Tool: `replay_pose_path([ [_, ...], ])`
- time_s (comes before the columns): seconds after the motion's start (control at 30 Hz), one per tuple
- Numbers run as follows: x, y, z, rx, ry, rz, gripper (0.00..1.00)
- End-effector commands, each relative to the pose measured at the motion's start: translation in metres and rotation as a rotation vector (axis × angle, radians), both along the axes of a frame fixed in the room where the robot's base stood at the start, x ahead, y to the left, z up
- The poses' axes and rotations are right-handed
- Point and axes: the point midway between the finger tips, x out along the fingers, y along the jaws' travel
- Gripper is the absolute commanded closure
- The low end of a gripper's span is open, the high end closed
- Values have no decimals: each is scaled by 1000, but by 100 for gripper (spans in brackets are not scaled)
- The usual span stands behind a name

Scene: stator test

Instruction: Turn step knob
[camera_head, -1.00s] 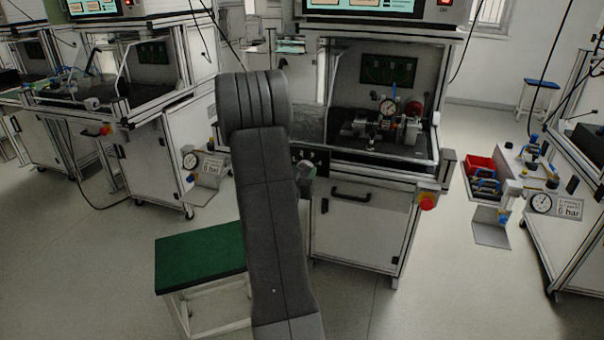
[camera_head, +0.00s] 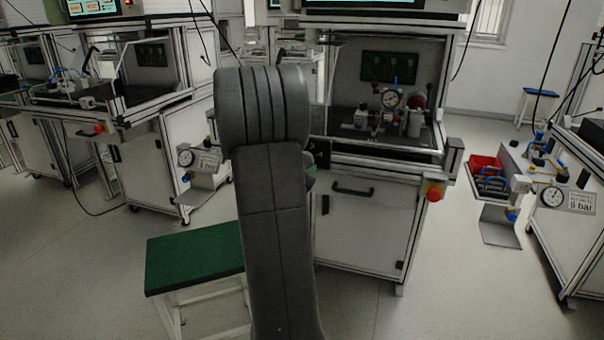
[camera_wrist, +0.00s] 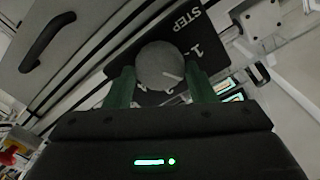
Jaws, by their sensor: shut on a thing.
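The step knob (camera_wrist: 160,66) is a round grey knob with a white pointer line, seen in the wrist view. It sits on a black plate (camera_wrist: 196,43) with the word STEP and a numeral 1 in white; the pointer line lies at its lower right. My gripper (camera_wrist: 159,72) has its two green fingers on either side of the knob and is shut on it. Parts of the plate are hidden behind the knob and fingers.
The test bench (camera_head: 360,215) has a black door handle (camera_head: 353,190) and a red stop button (camera_head: 434,191) at its right front corner. A green-topped stool (camera_head: 195,258) stands at the lower left.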

Motion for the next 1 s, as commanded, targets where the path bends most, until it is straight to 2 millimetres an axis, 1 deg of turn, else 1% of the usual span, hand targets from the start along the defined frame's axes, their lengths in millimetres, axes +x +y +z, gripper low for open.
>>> replay_pose_path([
  [0.03,0,0,-3,25,-9,-1,73],
  [0.33,0,-1,-1,125,-41,-1,73],
  [0.83,0,-1,0,142,-45,0,73],
  [0.87,0,-1,0,142,-45,0,46],
  [0.9,0,-1,0,142,-45,0,38],
  [0.93,0,-1,0,141,-44,0,32],
  [0.97,0,-1,0,141,-44,0,28],
  [1.0,0,-1,0,141,-44,0,28],
])
